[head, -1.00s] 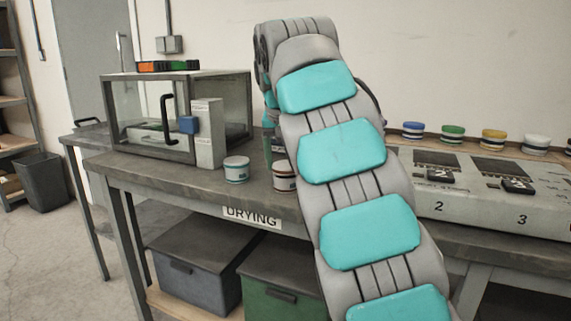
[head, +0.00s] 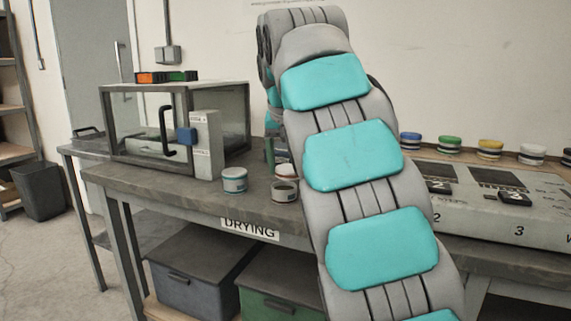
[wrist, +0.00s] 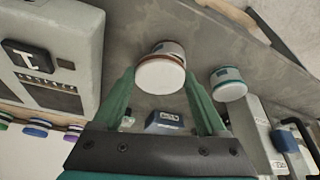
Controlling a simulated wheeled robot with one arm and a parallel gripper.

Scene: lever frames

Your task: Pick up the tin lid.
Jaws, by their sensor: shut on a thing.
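The tin lid (wrist: 160,75), pale with a reddish-brown rim, sits between the green fingertips of my gripper (wrist: 159,72) in the wrist view. My gripper is shut on it. In the head view the lid (head: 285,170) shows just above its tin (head: 285,191), apart from it. The tin stands on the bench with its dark open mouth showing. My arm hides most of my gripper in the head view.
A teal-banded tin (head: 235,180) stands left of the open tin. A glass-sided drying cabinet (head: 175,127) is further left. A numbered panel (head: 490,212) with several coloured lids behind it is at right. A blue labelled block (wrist: 163,121) lies near the fingers.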

